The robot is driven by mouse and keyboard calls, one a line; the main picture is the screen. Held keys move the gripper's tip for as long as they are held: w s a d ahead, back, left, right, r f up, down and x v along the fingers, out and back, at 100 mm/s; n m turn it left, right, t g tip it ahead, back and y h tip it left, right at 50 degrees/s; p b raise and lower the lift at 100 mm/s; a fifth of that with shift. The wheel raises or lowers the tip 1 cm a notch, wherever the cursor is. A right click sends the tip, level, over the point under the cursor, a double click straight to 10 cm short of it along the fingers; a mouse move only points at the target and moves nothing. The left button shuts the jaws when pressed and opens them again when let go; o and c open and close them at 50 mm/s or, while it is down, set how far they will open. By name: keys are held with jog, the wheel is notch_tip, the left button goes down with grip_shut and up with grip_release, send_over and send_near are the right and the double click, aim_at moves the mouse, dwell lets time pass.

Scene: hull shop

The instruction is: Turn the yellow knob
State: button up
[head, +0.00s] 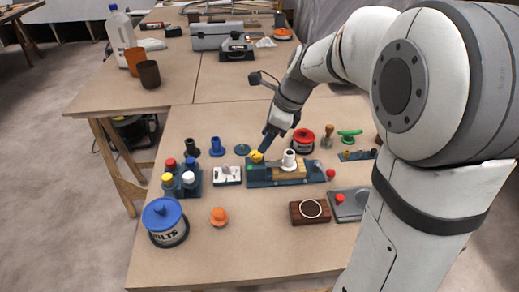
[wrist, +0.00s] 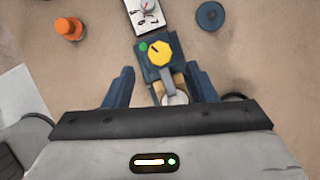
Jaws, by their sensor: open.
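The yellow knob (head: 256,156) sits on the left end of a blue base (head: 314,174) on the near table. In the wrist view the knob (wrist: 160,50) is a yellow disc with a dark pointer line, beside a green button (wrist: 143,46). My gripper (wrist: 160,87) is open, its two blue fingers spread to either side, with the knob beyond the fingertips. In the head view my gripper (head: 266,147) reaches down close to the knob, and whether it touches cannot be told there. A wooden block (head: 289,170) with a white cylinder is on the same base.
A white dial box (head: 227,175) stands just left of the base. An orange knob-like piece (head: 218,216), a blue-lidded tin (head: 165,222) and a wooden box (head: 310,212) stand nearer. A red-topped container (head: 303,140) is behind.

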aim_at(256, 154)
jog(key=b+x, duration=0.1)
jog(key=x, duration=0.4)
jog(key=shift+a+f, duration=0.1)
jog(key=shift+f, duration=0.25)
jog(key=shift+c, duration=0.4)
jog(key=c, duration=0.9)
jog(key=shift+o, duration=0.2)
